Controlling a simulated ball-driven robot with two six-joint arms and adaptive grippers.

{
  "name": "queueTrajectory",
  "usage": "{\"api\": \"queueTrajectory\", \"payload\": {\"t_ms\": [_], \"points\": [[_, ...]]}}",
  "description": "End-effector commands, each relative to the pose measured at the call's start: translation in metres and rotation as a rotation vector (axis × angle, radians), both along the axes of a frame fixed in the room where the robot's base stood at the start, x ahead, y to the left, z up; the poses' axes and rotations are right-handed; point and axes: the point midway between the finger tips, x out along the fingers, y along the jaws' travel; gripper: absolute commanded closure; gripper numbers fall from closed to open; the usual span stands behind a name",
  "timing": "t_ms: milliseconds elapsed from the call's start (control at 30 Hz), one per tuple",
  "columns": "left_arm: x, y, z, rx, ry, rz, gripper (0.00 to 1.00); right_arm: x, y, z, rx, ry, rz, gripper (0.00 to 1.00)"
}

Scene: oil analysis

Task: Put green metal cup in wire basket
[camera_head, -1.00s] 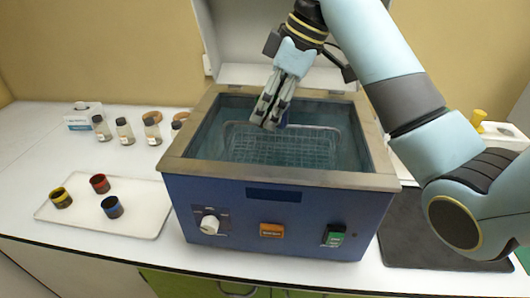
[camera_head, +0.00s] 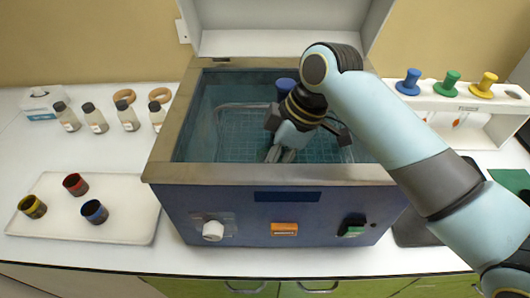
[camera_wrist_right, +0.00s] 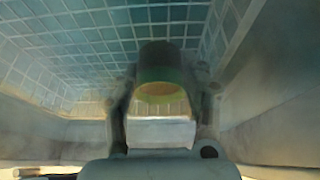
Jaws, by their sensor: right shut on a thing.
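The green metal cup (camera_wrist_right: 160,75), dark with a green band, is between the fingers of my right gripper (camera_wrist_right: 162,112) in the right wrist view. The gripper is shut on it. In the head view my right gripper (camera_head: 280,154) reaches down inside the blue bath, near its front wall, and the cup is hidden there. The wire basket (camera_head: 235,125) sits inside the bath; its grid (camera_wrist_right: 75,40) also shows beyond the cup in the right wrist view. I cannot tell whether the cup touches the basket. My left gripper is out of view.
The blue bath (camera_head: 240,174) has a raised metal rim and an open lid (camera_head: 270,42) behind. Left of it, a white tray (camera_head: 120,205) holds red, yellow and blue banded cups, with several bottles behind. A white rack (camera_head: 430,100) with coloured-topped items stands at right.

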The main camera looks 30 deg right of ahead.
Motion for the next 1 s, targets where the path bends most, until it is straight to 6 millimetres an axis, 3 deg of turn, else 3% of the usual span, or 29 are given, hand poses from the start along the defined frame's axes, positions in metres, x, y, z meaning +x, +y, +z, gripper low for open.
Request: {"api": "queueTrajectory", "payload": {"t_ms": [100, 467, 500, 567, 1000], "points": [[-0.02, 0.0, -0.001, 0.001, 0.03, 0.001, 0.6, -0.007, 0.002, -0.011, 0.001, -0.001, 0.003, 0.92], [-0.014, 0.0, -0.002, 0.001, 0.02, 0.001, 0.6, -0.007, 0.002, -0.014, 0.0, -0.002, 0.004, 0.92], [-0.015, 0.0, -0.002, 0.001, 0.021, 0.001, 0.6, -0.007, 0.002, -0.014, 0.0, -0.002, 0.004, 0.57], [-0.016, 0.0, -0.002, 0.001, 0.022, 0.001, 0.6, -0.007, 0.002, -0.014, 0.0, -0.002, 0.004, 0.5], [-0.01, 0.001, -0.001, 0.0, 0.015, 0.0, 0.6, -0.007, 0.002, -0.012, 0.0, -0.002, 0.004, 0.5]]}}
